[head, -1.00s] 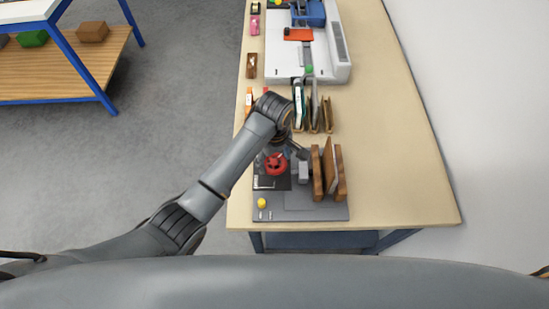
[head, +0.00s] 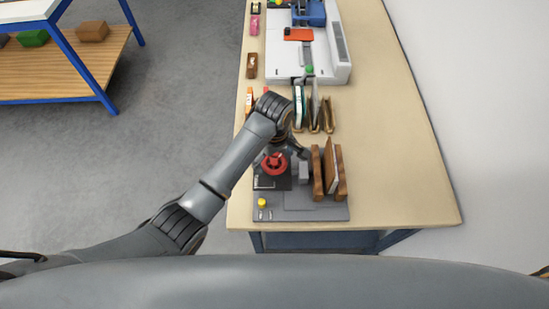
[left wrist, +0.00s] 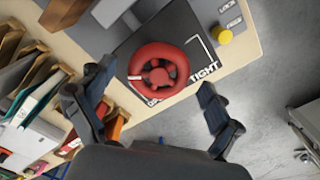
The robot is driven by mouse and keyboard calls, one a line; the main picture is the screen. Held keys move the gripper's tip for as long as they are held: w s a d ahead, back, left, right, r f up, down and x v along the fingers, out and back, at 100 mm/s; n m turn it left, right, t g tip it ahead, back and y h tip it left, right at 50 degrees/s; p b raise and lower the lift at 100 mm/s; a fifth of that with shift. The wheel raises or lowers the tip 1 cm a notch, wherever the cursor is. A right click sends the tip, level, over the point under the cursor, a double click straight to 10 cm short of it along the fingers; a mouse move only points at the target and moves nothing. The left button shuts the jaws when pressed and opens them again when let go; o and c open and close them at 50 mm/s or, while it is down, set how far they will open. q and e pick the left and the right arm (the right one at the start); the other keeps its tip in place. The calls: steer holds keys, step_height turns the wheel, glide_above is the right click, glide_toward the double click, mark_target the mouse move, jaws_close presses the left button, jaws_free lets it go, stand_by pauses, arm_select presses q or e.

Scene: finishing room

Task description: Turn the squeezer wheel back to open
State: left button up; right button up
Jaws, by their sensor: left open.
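The red squeezer wheel (head: 273,164) sits on a dark plate at the near left of the bench. In the left wrist view the wheel (left wrist: 158,69) is a thick ring with spokes and a small white mark on its left rim. It partly covers the plate's lettering; "TIGHT" is readable at its right. My left gripper (head: 284,148) is over the wheel's far side in the head view. In the left wrist view its fingers (left wrist: 153,80) are spread apart, with the wheel showing between and beyond them; contact cannot be told. My right gripper is out of view.
A yellow knob (left wrist: 222,35) stands near labels "LOCK" and "FREE". Brown wooden blocks (head: 330,170) stand upright right of the wheel. Upright sanding boards or folders (head: 312,112) stand behind. The bench's right side (head: 400,160) is clear.

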mark_target(274, 162)
arm_select(q)
step_height(274, 162, up, 8)
steer(key=shift+f, duration=0.25)
steer(key=shift+f, duration=0.1)
